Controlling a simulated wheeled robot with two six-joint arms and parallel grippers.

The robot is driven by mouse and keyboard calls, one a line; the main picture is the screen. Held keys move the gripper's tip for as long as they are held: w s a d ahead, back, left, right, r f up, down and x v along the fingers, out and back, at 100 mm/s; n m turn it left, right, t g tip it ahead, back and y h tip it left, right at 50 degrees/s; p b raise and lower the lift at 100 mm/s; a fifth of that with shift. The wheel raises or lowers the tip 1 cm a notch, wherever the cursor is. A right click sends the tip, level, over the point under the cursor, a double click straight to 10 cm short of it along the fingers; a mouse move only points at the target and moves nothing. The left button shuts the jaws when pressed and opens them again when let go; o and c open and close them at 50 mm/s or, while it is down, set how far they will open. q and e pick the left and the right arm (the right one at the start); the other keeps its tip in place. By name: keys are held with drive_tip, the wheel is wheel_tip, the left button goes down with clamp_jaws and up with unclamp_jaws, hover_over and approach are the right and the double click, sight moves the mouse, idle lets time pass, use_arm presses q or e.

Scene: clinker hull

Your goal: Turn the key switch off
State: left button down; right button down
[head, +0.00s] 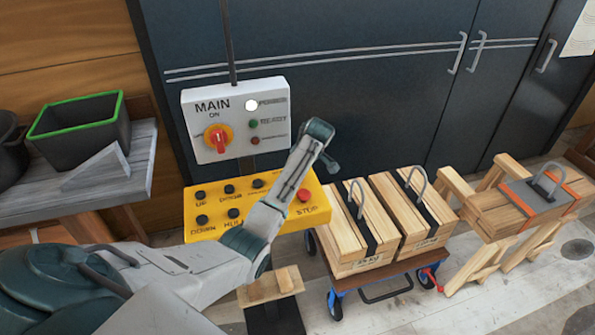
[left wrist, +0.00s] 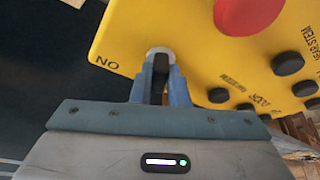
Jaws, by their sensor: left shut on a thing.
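The key switch (left wrist: 159,52) is a round silver collar on the yellow control box (left wrist: 115,40), which also shows in the head view (head: 196,225). A mark reading ON, upside down in the left wrist view, is beside it. My left gripper (left wrist: 161,78) is shut on the dark key (left wrist: 160,70), its blue fingers on either side. The key's angle against the mark is hard to read. In the head view my left arm hides the fingers and the key switch.
The red stop button (head: 304,195) and black buttons (head: 201,220) are close by. Above hangs the grey MAIN panel (head: 197,98) with a red knob (head: 217,138) and a white lit lamp (head: 251,105). A trolley with wooden crates (head: 352,262) stands to the right.

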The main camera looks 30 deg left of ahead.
use_arm(q)
drive_tip(key=shift+r, duration=0.1)
drive_tip(key=c, duration=1.4)
unclamp_jaws()
